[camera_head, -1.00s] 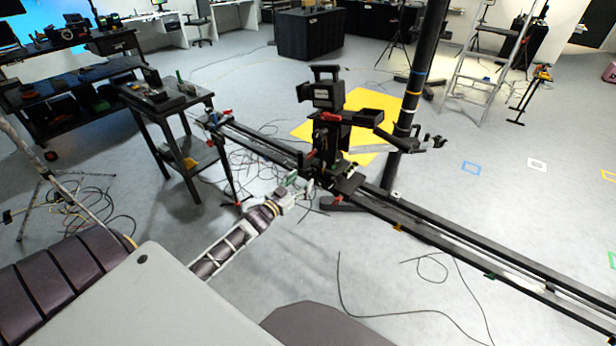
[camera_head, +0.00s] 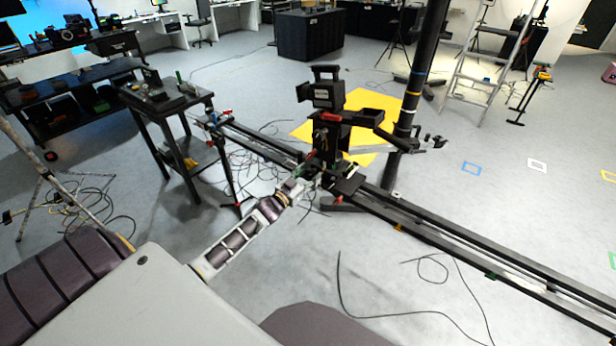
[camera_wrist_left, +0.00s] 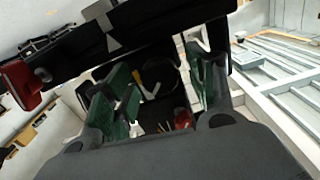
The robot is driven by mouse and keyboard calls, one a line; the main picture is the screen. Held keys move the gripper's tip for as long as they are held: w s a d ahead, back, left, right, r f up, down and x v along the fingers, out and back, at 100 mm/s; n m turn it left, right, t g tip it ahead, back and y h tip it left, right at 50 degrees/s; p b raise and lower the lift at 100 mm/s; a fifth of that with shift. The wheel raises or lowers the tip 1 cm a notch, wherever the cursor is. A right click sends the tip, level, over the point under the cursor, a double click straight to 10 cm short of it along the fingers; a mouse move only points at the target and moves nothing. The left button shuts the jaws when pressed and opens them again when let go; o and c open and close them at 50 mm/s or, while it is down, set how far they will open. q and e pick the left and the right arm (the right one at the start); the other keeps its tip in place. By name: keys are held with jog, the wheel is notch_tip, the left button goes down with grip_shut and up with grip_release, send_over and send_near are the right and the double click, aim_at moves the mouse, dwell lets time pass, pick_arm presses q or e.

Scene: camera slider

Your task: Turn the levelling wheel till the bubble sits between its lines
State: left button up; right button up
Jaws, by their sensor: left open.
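The black camera slider (camera_head: 450,234) runs diagonally across the floor, with an upright camera rig (camera_head: 327,110) on its carriage (camera_head: 345,183). My left gripper (camera_head: 306,174) is at the near left side of the carriage, beneath the rig. In the left wrist view the gripper (camera_wrist_left: 165,92) is open, its green-padded fingers apart. A dark round part (camera_wrist_left: 158,80) with yellow and white marks shows between and beyond them; it may be the levelling wheel, but I cannot tell. Contact is unclear. The bubble and its lines cannot be made out. My right gripper is not in view.
A thick black post (camera_head: 407,110) stands just behind the slider. A dark side table (camera_head: 165,105) is at the left end. A black bar with a red knob (camera_wrist_left: 18,82) crosses above the fingers in the wrist view. Cables lie on the floor; the front floor is mostly clear.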

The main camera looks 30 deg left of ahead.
pick_arm(q)
jog(key=c, duration=1)
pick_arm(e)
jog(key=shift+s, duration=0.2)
